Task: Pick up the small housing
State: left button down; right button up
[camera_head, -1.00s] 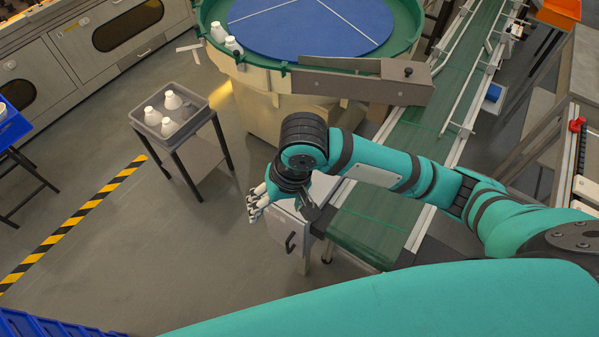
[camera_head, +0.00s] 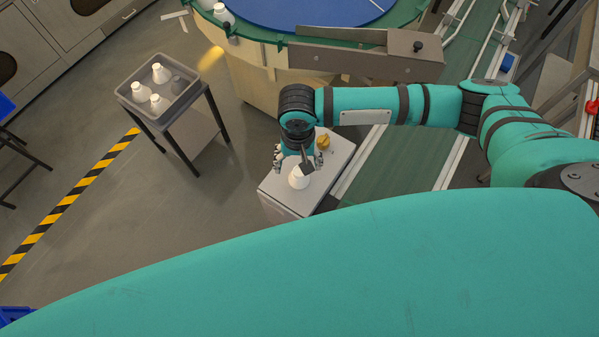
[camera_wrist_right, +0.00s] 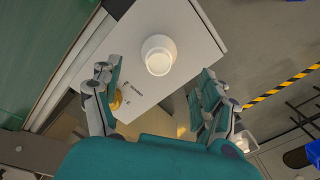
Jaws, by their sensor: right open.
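The small housing (camera_head: 298,178) is a white, bottle-like piece standing on a light grey cabinet top (camera_head: 277,193) at the end of the conveyor. In the right wrist view the housing (camera_wrist_right: 158,55) shows from above as a round white piece, ahead of and between my open fingers. My right gripper (camera_head: 294,168) is open and empty just beside the housing; from the right wrist view its fingers (camera_wrist_right: 157,88) are spread on both sides with a gap to the housing. My left gripper is not in view.
A yellow knob (camera_head: 323,142) sits on the cabinet top behind the gripper. A grey tray (camera_head: 128,97) on a stand holds several white housings. A green-rimmed turntable (camera_head: 262,36) and a conveyor (camera_head: 404,160) stand behind. Open floor lies left.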

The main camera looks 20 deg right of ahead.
aim_at(299, 172)
jog(key=shift+a+f, duration=0.1)
jog(key=shift+f, duration=0.4)
jog(key=shift+s+f, duration=0.1)
jog(key=shift+f, duration=0.25)
notch_tip(299, 172, down, 4)
jog(key=shift+f+p, duration=0.1)
jog(key=shift+p, duration=0.55)
jog(key=shift+f, duration=0.1)
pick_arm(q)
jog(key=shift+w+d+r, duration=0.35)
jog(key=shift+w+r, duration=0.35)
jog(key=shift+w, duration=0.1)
pick_arm(e)
jog(key=shift+s, duration=0.1)
jog(key=c, duration=1)
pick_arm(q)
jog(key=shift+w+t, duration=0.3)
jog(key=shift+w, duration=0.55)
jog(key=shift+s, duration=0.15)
